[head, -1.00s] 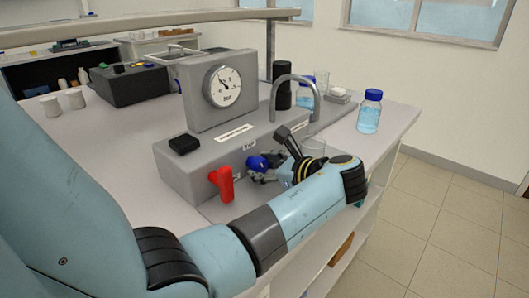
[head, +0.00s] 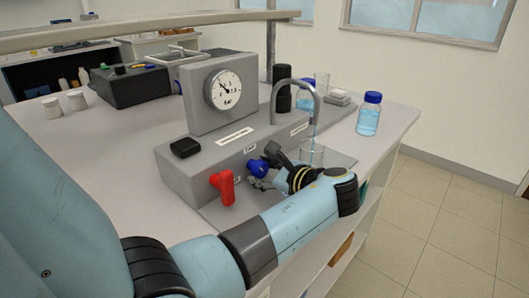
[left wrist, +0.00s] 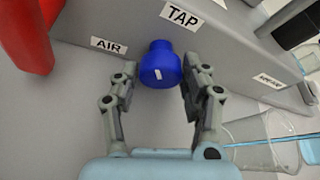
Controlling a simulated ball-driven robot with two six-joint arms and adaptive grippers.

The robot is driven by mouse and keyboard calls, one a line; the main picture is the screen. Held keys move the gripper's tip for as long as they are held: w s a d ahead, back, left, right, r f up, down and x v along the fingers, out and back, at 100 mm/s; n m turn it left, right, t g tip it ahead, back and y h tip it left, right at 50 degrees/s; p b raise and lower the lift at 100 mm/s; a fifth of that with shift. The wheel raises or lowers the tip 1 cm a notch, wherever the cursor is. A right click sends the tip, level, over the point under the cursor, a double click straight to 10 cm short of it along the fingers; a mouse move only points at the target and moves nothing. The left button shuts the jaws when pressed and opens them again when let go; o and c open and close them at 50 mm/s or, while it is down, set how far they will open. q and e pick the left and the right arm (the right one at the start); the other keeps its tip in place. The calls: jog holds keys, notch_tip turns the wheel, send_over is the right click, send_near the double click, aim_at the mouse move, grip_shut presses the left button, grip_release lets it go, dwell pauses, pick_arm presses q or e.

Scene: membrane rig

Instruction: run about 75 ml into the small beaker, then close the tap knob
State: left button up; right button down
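The blue tap knob (left wrist: 160,66) sits under the TAP label, with a white mark on its face. My left gripper (left wrist: 158,84) is open, one finger on each side of the knob, with a gap at the left finger. In the head view the knob (head: 258,166) shows just beyond my left gripper (head: 262,180). The small clear beaker (head: 312,153) stands under the curved spout (head: 296,82). A thin bluish stream runs from the spout into it. The beaker (left wrist: 262,145) is partly cut off in the wrist view; its level cannot be read. My right gripper is not in view.
The red AIR handle (head: 224,186) is left of the knob, close to my left arm. A pressure gauge (head: 224,89) stands on the grey rig. A blue-capped bottle (head: 369,115) stands to the right, near the bench edge.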

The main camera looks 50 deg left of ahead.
pick_arm(q)
jog(key=o, duration=0.3)
jog(key=shift+r, duration=0.1)
notch_tip(320, 180, up, 10)
jog(key=shift+f, duration=0.1)
jog(key=shift+d+f, duration=0.1)
dwell(0.4)
